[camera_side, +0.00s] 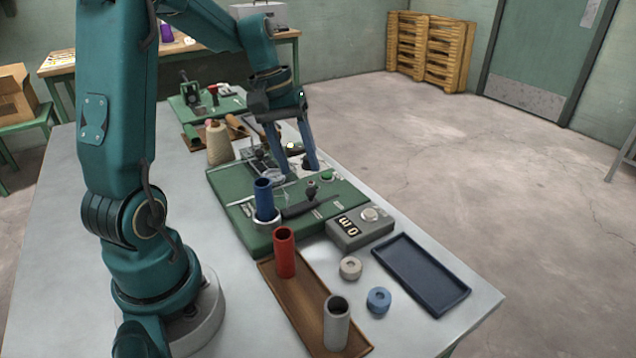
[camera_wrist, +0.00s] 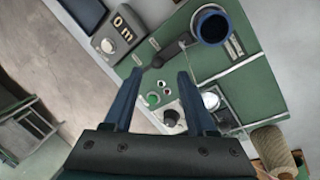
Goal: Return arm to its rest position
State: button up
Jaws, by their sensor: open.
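My gripper (camera_side: 296,158) is open, with its two blue fingers apart and pointing down over the far part of the green machine base (camera_side: 228,186). In the wrist view my gripper (camera_wrist: 153,82) shows nothing between its fingertips except the machine and its buttons beyond. A blue cylinder (camera_side: 264,200) stands upright on the near left part of the green base. It also shows from above in the wrist view (camera_wrist: 211,25). A black lever (camera_side: 304,205) lies across the base. Part of the base behind the fingers is hidden.
A grey counter box (camera_side: 352,234) sits at the base's near right. A brown tray (camera_side: 312,318) holds a red cylinder (camera_side: 285,252) and a grey cylinder (camera_side: 337,322). Two rings (camera_side: 350,267) and an empty dark blue tray (camera_side: 420,272) lie nearby. A thread cone (camera_side: 219,144) stands behind the base.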

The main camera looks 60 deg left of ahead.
jog(key=s+d+r+m+t+y, duration=0.1)
jog(key=s+d+r+m+t, duration=0.15)
jog(key=d+r+m, duration=0.55)
jog(key=s+d+f+m+y, duration=0.1)
jog(key=s+d+f, duration=0.2)
jog(key=s+d, duration=0.2)
jog(key=shift+s+d+t, duration=0.2)
jog(key=shift+s+t, duration=0.25)
jog(key=shift+s, duration=1.2)
